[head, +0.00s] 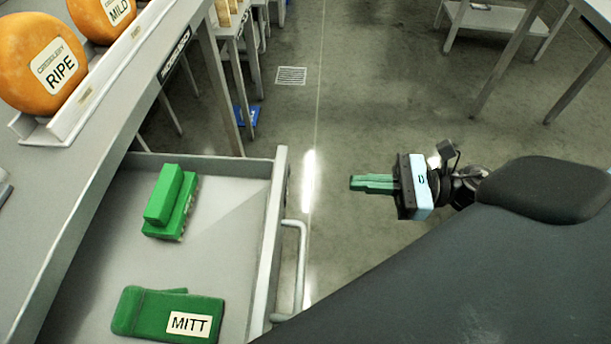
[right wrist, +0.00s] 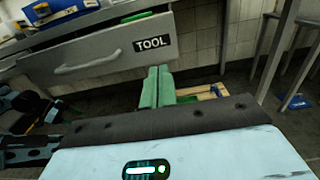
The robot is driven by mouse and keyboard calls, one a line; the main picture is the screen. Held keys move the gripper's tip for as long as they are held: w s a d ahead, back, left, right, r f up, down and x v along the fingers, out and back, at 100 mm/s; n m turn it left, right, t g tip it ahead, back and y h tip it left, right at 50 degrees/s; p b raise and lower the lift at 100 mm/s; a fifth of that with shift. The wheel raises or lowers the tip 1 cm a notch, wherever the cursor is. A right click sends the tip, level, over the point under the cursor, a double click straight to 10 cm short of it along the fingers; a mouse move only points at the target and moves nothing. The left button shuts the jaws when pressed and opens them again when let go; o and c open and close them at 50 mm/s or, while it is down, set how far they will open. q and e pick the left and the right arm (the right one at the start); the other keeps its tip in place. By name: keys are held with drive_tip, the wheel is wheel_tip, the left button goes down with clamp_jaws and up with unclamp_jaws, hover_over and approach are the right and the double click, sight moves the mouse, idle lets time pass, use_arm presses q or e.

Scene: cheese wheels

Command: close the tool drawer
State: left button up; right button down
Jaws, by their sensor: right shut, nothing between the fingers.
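The tool drawer (head: 225,238) stands pulled out from under the counter at the left of the head view. Its front panel and bar handle (head: 302,265) face right. In the right wrist view the drawer front (right wrist: 115,54) shows a black TOOL label (right wrist: 151,44) and the handle (right wrist: 90,64). A green brush-like block (head: 168,200) and a green mitt (head: 165,312) lie inside the drawer. My right gripper (head: 352,183) is shut and empty, with green fingers pointing left. It is to the right of the drawer front, apart from it.
Orange cheese wheels (head: 40,62) stand in a white rack on the counter (head: 75,178) above the drawer. Metal tables and legs stand at the back and upper right. Open floor (head: 350,120) lies between the drawer and the right tables.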

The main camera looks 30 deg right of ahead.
sight(288, 178)
drive_tip(key=p+x, duration=0.1)
drive_tip(key=x, duration=0.8)
drive_tip(key=shift+w+r, duration=0.1)
drive_tip(key=shift+p+x, duration=0.4)
drive_tip(key=shift+x, duration=0.35)
drive_tip(key=shift+a, duration=0.1)
drive_tip(key=shift+w+a, duration=0.35)
drive_tip(key=shift+a, duration=0.1)
drive_tip(key=p+x, duration=0.1)
drive_tip(key=x, duration=1)
drive_tip(key=shift+w+a+p, duration=0.25)
drive_tip(key=shift+a+p, duration=0.05)
drive_tip(key=shift+p, duration=0.05)
drive_tip(key=b+x, duration=0.1)
drive_tip(key=x, duration=1.1)
drive_tip(key=shift+w+a, duration=0.2)
drive_tip(key=shift+a, duration=0.05)
drive_tip(key=shift+w+a, duration=0.1)
drive_tip(key=shift+a, duration=0.05)
drive_tip(key=shift+a+r, duration=0.1)
